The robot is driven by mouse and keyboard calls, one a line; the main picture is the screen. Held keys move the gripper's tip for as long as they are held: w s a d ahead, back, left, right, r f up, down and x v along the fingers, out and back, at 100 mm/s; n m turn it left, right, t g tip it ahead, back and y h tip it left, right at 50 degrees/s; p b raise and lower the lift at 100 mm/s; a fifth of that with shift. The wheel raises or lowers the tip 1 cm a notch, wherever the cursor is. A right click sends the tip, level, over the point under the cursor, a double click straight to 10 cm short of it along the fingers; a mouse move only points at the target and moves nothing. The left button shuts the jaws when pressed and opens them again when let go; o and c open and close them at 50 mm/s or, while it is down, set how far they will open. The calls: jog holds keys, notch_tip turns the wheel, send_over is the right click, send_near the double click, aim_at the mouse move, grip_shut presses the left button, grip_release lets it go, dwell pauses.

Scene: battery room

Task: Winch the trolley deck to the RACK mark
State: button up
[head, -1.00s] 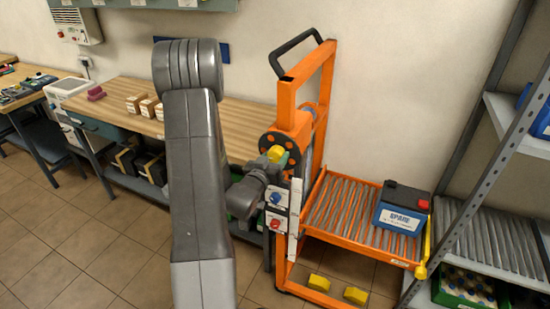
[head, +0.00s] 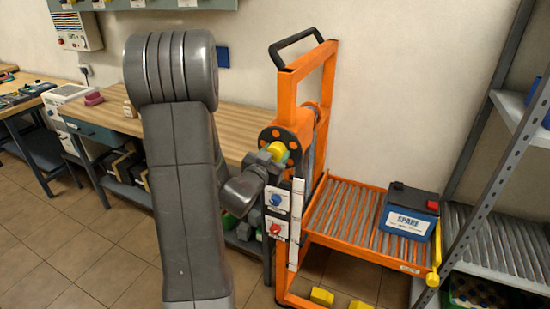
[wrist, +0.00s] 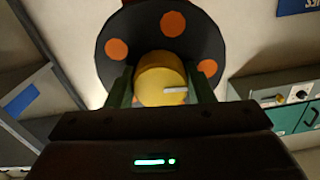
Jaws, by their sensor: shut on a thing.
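The orange trolley (head: 328,80) stands right of centre in the head view. Its roller deck (head: 338,217) carries a blue SPARE battery (head: 408,222) and sits roughly level with the rack's roller shelf (head: 497,247); the exact height match is unclear. A dark winch disc with orange spots (wrist: 117,50) has a yellow hub knob (wrist: 160,72) with a white line pointing right. My gripper (head: 278,154) is shut on this knob, one green finger on each side in the wrist view. A white strip (head: 297,225) runs up the mast; no RACK mark is readable.
The trolley has a blue knob (head: 276,200) and a red knob (head: 275,228) on panels below the disc. Yellow blocks (head: 321,297) lie at its base. A wooden bench (head: 240,118) stands behind my arm. The grey rack upright (head: 487,200) is close on the right.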

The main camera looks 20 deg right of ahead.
jog(key=o, duration=1)
jog(key=shift+a, duration=0.1)
jog(key=b+v, duration=0.2)
jog(key=v, duration=1.1)
jog(key=shift+s+a, duration=0.15)
jog(key=shift+s, duration=0.15)
jog(key=p+x, duration=0.2)
jog(key=x, duration=1.2)
jog(key=shift+a, duration=0.1)
jog(key=shift+a, duration=0.15)
